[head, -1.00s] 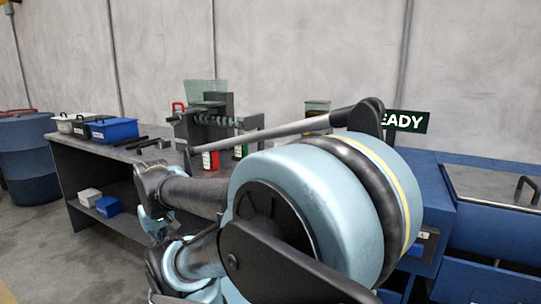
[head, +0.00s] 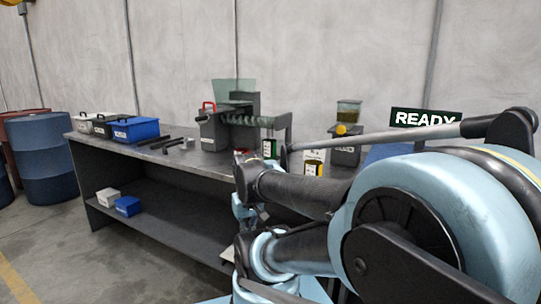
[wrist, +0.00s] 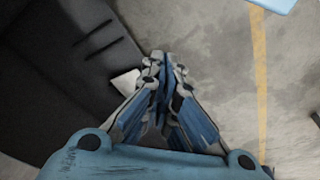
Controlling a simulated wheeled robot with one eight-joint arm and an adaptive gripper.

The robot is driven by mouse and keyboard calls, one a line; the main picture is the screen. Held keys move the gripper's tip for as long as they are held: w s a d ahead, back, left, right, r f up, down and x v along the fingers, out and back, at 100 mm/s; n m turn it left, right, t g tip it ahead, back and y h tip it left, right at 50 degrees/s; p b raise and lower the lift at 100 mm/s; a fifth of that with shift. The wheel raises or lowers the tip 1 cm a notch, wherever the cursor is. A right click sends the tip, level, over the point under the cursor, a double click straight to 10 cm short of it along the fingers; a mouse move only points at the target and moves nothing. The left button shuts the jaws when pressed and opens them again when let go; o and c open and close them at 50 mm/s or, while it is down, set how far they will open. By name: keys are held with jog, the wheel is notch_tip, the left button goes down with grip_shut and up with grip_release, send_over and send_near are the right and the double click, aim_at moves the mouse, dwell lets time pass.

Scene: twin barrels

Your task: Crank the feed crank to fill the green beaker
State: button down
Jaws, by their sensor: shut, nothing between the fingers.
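A feed machine (head: 243,105) with a pale green see-through hopper and a horizontal screw stands at the back of the bench in the head view. A red handle (head: 208,105) shows at its left; I cannot tell if this is the feed crank. My gripper (wrist: 164,58) is shut and empty in the wrist view, above the floor beside the dark bench, apart from the machine.
The dark bench (head: 150,158) carries a blue bin (head: 135,130), other bins and dark bars. A second unit with a yellow knob (head: 340,129) stands right, near a READY sign (head: 424,118). Blue barrels (head: 45,160) stand left. Floor in front of the bench is clear.

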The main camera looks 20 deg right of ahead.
dwell(0.3)
jog(key=c, duration=2.1)
grip_release()
jog(key=o, duration=0.7)
jog(key=shift+s+d+r, duration=0.1)
jog(key=shift+d+r, duration=0.3)
jog(key=shift+r, duration=0.4)
jog(key=shift+c, duration=0.2)
jog(key=w+d+r+m+h, duration=0.2)
jog(key=w+d+r+h, duration=0.15)
jog(key=w+r, duration=0.45)
jog(key=m+t+h, duration=0.8)
jog(key=t+h, duration=0.2)
send_near(200, 119)
jog(key=x, duration=0.7)
jog(key=w+x, duration=0.1)
jog(key=x, duration=0.3)
jog(key=shift+w+a+f, duration=0.1)
jog(key=shift+a, duration=0.1)
jog(key=shift+c, duration=0.4)
